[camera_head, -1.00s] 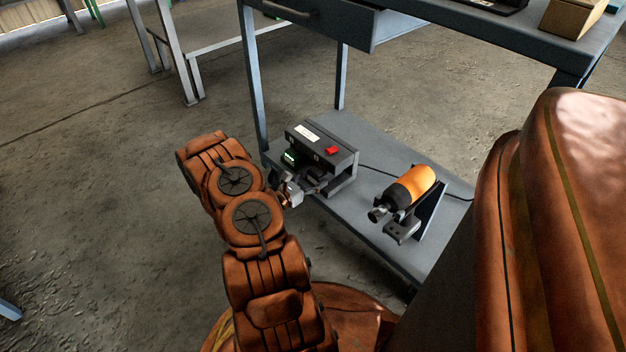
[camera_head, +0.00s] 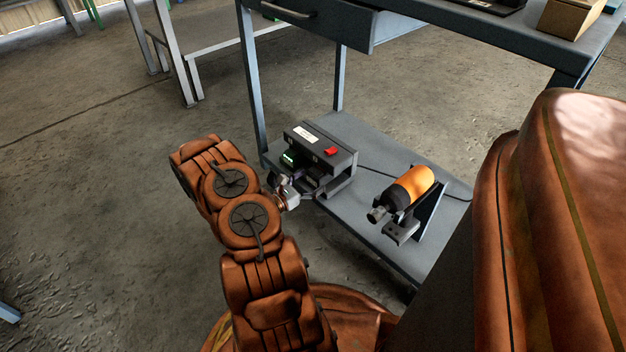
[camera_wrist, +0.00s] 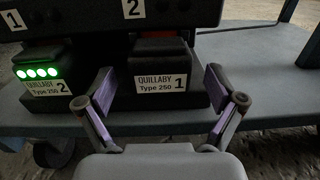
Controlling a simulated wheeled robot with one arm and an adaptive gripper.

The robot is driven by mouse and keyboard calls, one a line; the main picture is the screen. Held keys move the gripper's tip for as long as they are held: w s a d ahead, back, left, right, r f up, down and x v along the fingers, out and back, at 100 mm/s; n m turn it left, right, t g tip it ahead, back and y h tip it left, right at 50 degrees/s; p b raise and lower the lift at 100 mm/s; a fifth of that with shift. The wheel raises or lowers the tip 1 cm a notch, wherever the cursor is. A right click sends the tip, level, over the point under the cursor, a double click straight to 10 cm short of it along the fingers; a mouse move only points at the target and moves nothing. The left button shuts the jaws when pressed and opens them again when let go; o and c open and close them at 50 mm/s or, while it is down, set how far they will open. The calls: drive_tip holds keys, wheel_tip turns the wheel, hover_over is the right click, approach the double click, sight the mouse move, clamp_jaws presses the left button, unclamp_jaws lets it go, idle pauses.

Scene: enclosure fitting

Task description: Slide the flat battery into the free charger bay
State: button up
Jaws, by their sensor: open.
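The dark charger (camera_head: 322,146) stands on the lower shelf, with places marked 1 and 2 in the wrist view. A battery labelled 2 (camera_wrist: 42,84), with several lit green lights, sits on the left under the mark 1. A dark block labelled Type 250 and 1 (camera_wrist: 160,82) sits under the mark 2; no lit lights show on it. How deep it sits I cannot tell. My gripper (camera_wrist: 159,92) is open, its two fingers apart in front of this block, one toward each side. In the head view my gripper (camera_head: 287,192) is at the charger's front left, partly hidden by my arm.
An orange and black cylinder (camera_head: 408,187) rests on a stand right of the charger. A cable crosses the shelf (camera_head: 372,150) behind. Table legs and a drawer (camera_head: 310,20) frame the space above.

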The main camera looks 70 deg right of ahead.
drive_tip(key=v, duration=1.1)
drive_tip(key=a+r+m+g+y+p, duration=0.15)
drive_tip(key=a+r+m+p, duration=0.35)
drive_tip(key=r, duration=0.8)
drive_tip(key=s+a+r+m+y+p, duration=0.1)
drive_tip(key=a+r+m+y+p, duration=0.15)
drive_tip(key=r+p, duration=0.8)
drive_tip(key=a+r+m+g+y+p, duration=0.15)
drive_tip(key=a+r+p, duration=0.3)
drive_tip(key=r, duration=1.15)
drive_tip(key=s+a+r+m+t+y+p, duration=0.1)
drive_tip(key=a+r+t+y+p, duration=0.4)
drive_tip(key=a+r+p, duration=0.8)
drive_tip(key=s+a+r+m+t+y+p, duration=0.1)
drive_tip(key=s+a+r+t+y+p, duration=0.2)
drive_tip(key=a+r+p, duration=1)
drive_tip(key=a+r+t+y, duration=0.2)
drive_tip(key=a+r, duration=0.5)
drive_tip(key=r, duration=0.1)
drive_tip(key=shift+a+r+m+t, duration=0.3)
drive_tip(key=shift+a+m, duration=0.1)
drive_tip(key=shift+s, duration=0.1)
